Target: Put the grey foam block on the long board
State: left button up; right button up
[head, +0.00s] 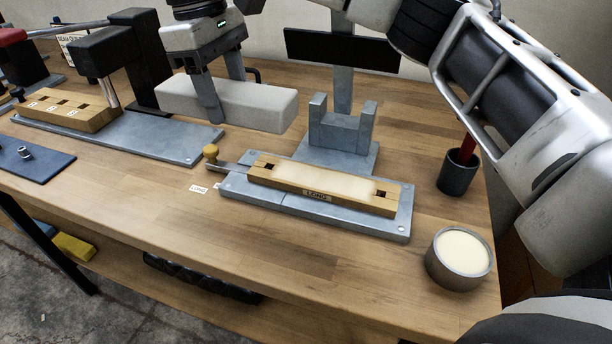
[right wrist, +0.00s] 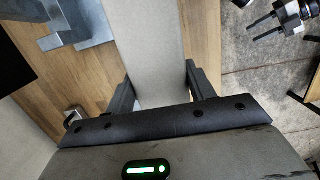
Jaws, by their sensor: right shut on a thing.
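The grey foam block (head: 258,108) is a long pale bar held level at the back of the bench, left of the long board. My right gripper (head: 222,110) is shut on it from above, with a finger on each side. In the right wrist view the block (right wrist: 150,45) runs away between the fingers (right wrist: 160,85). The long board (head: 320,190) is a wooden bar labelled LONG with a pale top and a dark square hole near each end. It lies on a grey metal plate (head: 285,199). A dark gripper, apparently my left (right wrist: 262,27), shows small over the floor.
A grey forked stand (head: 342,150) rises behind the long board. A round tin of cream (head: 460,258) and a dark cup (head: 460,175) stand at right. A brass-knobbed rod (head: 211,153) sticks out at the plate's left. Another plate with a wooden block (head: 70,107) is at left.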

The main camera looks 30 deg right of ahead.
aim_at(296, 115)
jog(key=s+d+f, duration=0.1)
jog(key=d, duration=0.1)
jog(key=s+d+f, duration=0.1)
jog(key=s+d, duration=0.1)
jog(key=d, duration=0.1)
jog(key=s+d+f, duration=0.1)
jog(key=s+d, duration=0.1)
jog(key=d, duration=0.1)
jog(key=shift+s+f, duration=0.1)
jog(key=shift+f, duration=0.25)
jog(key=d+f, duration=0.1)
jog(key=s+f, duration=0.1)
jog(key=d+f, duration=0.1)
jog(key=f, duration=0.1)
jog(key=shift+s+d+f, duration=0.1)
jog(key=shift+s+d, duration=0.15)
jog(key=shift+d, duration=0.1)
jog(key=shift+s+d+f, duration=0.2)
jog(key=shift+d+f, duration=0.15)
jog(key=shift+f, duration=0.15)
jog(key=f, duration=0.3)
jog(key=shift+s+d+f, duration=0.15)
jog(key=shift+d, duration=0.1)
jog(key=shift+f, duration=0.2)
